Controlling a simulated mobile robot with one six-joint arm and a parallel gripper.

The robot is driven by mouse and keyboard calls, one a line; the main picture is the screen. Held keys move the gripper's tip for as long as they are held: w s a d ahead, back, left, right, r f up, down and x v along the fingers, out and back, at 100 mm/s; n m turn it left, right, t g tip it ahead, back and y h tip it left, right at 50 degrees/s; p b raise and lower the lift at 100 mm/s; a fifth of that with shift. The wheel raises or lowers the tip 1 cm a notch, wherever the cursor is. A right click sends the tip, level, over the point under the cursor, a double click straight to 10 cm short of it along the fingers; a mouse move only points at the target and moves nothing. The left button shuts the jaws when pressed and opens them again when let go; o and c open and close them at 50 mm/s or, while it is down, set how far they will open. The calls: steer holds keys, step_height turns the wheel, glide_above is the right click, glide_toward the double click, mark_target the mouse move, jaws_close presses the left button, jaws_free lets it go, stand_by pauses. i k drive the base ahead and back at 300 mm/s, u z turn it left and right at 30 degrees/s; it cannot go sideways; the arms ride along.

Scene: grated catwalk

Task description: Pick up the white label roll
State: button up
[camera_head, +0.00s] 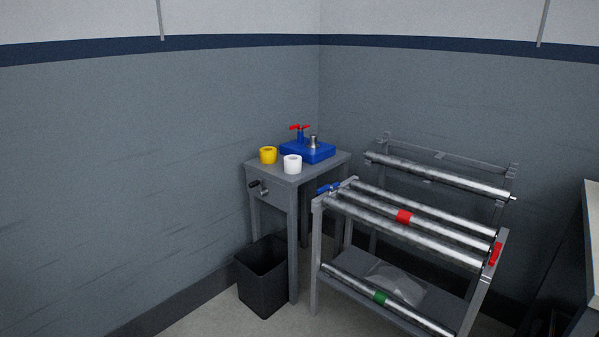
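The white label roll (292,164) stands upright near the front edge of a small grey table (285,179) in the corner of the room. A yellow roll (268,155) stands just to its left, a little apart. A blue block (308,151) with a red-handled valve and a metal fitting lies behind the white roll. My gripper does not show in the head view.
A black bin (262,276) stands on the floor below the table. A crank handle (259,187) sticks out of the table's front. A rack of metal rollers (405,216) stands close on the right. A pale surface (591,240) edges in at far right.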

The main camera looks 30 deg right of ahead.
mark_target(293, 163)
steer(key=k, duration=0.7)
steer(key=u, duration=0.65)
steer(key=i, duration=2.1)
steer(key=z, duration=0.9)
steer(key=i, duration=0.45)
steer(key=z, duration=0.15)
